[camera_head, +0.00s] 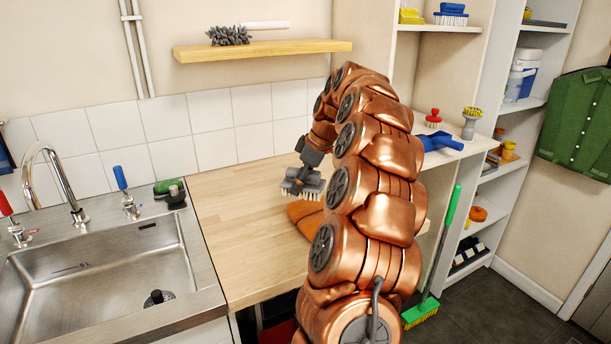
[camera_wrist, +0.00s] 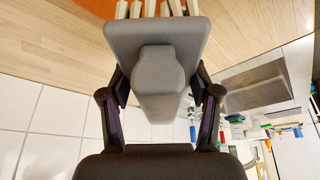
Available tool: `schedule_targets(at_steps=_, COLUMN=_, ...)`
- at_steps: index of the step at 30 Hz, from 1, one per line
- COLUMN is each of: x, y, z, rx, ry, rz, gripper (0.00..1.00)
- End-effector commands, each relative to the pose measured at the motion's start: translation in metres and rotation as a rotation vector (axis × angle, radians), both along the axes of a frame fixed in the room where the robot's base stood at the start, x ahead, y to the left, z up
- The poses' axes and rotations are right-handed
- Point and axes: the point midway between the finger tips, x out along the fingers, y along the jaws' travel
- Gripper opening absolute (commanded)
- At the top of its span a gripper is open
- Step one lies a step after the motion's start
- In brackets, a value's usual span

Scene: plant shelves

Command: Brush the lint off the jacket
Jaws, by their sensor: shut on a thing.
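The green jacket (camera_head: 577,125) hangs on the wall at the far right of the head view, with a row of buttons down its front. I cannot make out any lint on it. My gripper (camera_head: 312,160) is over the wooden worktop, well to the left of the jacket. It is shut on a grey brush (camera_head: 303,188) with pale bristles pointing down. In the wrist view the brush's grey block (camera_wrist: 155,38) and its knob-like grip show between the two fingers (camera_wrist: 160,92).
The wooden worktop (camera_head: 235,210) is mostly clear; an orange item (camera_head: 305,217) lies there, partly behind my arm. A steel sink (camera_head: 100,275) is at left. Shelves with brushes stand between worktop and jacket. A green broom (camera_head: 438,240) leans there. A wall shelf (camera_head: 260,50) is above.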

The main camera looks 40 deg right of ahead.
Motion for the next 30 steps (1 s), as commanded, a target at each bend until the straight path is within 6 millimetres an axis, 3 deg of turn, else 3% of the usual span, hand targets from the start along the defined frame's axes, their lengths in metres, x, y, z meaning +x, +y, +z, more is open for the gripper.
schedule_targets(at_steps=9, x=0.001, y=0.001, z=0.025, rx=-0.001, ry=-0.001, rz=0.003, gripper=0.29)
schedule_targets(at_steps=30, x=0.006, y=0.007, z=0.021, rx=0.002, ry=0.002, rz=-0.003, gripper=0.29)
